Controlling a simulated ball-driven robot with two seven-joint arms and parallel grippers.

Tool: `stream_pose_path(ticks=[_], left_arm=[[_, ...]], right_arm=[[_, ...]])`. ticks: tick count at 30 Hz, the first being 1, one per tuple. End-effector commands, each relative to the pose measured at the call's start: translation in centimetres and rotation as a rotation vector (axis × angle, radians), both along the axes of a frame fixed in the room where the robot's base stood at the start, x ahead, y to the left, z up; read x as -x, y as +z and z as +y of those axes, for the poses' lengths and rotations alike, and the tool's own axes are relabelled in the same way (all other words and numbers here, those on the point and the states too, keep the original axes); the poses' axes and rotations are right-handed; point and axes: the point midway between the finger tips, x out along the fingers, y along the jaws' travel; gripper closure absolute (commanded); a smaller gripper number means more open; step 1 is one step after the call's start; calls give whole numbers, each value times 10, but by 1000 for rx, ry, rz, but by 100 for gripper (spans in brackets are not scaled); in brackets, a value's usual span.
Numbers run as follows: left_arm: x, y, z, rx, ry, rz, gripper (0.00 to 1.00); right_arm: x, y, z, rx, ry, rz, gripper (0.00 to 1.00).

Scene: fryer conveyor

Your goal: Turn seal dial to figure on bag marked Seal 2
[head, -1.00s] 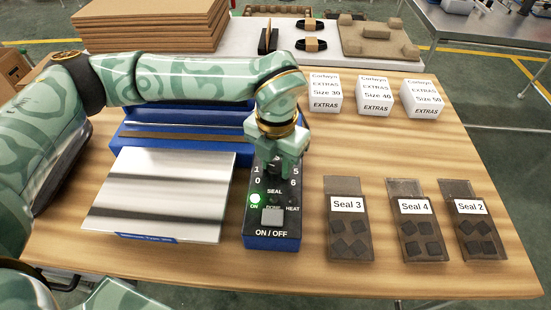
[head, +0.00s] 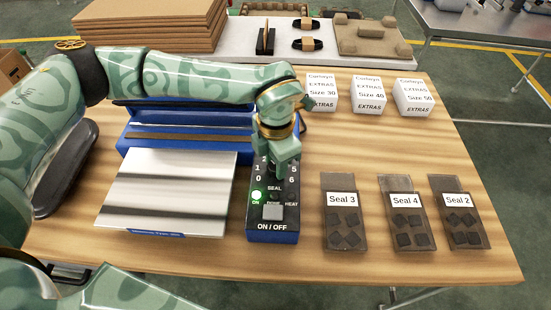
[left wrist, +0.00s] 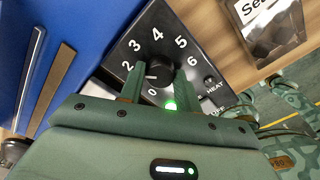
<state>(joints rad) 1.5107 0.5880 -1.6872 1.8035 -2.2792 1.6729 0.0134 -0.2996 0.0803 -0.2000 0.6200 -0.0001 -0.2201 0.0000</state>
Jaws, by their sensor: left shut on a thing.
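The blue sealer (head: 180,135) has a black control panel with a round black seal dial (left wrist: 152,71) ringed by figures 0 to 6. My left gripper (left wrist: 155,90) is shut on the dial, one finger on each side. It also shows in the head view (head: 279,170), pointing down and hiding the dial there. The dial's white mark appears to point low left, near 1; the exact setting is hard to read. The bag marked Seal 2 (head: 445,184) lies at the far right of the row, with several dark pieces in it. My right gripper is out of view.
Bags marked Seal 3 (head: 330,229) and Seal 4 (head: 386,189) lie between the panel and Seal 2. A green light (head: 256,196) glows beside ON, above the ON / OFF switch (head: 273,213). White EXTRAS boxes (head: 369,97) stand behind. Table between boxes and bags is clear.

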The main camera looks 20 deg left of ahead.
Motion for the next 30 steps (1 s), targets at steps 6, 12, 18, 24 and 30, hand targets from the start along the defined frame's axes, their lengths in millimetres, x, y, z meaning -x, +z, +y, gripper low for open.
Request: stream_pose_path(ticks=[6, 12, 18, 24, 30], left_arm=[[-1, 1, 0, 1, -1, -4, 90], [-1, 1, 0, 2, -1, -5, 45], [-1, 1, 0, 1, -1, -3, 45], [-1, 11, 0, 1, 0, -4, 45], [-2, 57, 0, 1, -1, -11, 45]], right_arm=[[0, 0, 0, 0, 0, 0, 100], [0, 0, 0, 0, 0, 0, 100], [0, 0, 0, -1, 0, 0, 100], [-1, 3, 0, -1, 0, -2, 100], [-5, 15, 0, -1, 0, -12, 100]])
